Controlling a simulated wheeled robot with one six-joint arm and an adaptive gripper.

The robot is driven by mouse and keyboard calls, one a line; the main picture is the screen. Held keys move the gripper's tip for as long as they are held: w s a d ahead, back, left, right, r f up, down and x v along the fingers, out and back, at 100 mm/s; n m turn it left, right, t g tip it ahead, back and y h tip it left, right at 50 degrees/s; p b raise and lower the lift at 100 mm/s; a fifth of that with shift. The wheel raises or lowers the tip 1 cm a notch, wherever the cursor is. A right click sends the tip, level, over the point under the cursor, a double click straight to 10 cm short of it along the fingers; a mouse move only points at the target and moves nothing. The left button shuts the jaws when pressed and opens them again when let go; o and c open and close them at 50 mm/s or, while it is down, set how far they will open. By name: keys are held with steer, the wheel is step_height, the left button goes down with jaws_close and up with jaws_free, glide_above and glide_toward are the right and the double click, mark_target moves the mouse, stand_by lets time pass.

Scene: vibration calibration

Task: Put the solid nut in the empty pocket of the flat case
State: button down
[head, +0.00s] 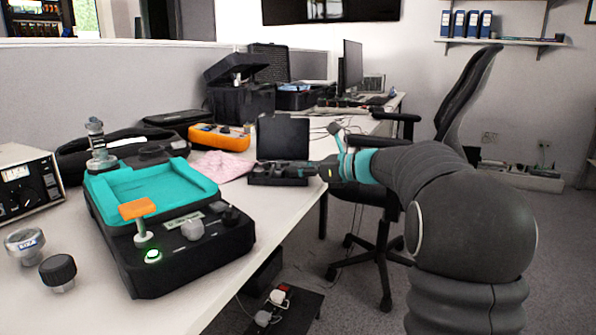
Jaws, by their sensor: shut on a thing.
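The flat case (258,180) is small and black and lies open near the table's right edge, its lid (283,137) standing upright at the back. My gripper (268,169) reaches in from the right, low over the case's base. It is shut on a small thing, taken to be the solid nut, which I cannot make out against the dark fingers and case. The pockets of the case are too small and too covered by my gripper to tell apart.
A black device with a teal tray (150,183) fills the table's front middle. A silver fitting (24,244) and a black knob (58,271) stand at front left. A pink cloth (222,165) and an orange meter (218,137) lie left of the case. An office chair (465,95) stands behind my arm.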

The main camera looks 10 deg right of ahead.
steer(key=shift+f, duration=0.1)
steer(key=c, duration=1.2)
jaws_free()
steer(key=shift+s+d+r, duration=0.15)
steer(key=shift+d+r, duration=0.05)
steer(key=p+v, duration=0.1)
steer(key=v, duration=1)
steer(key=shift+s+d, duration=0.1)
steer(key=shift+d, duration=0.1)
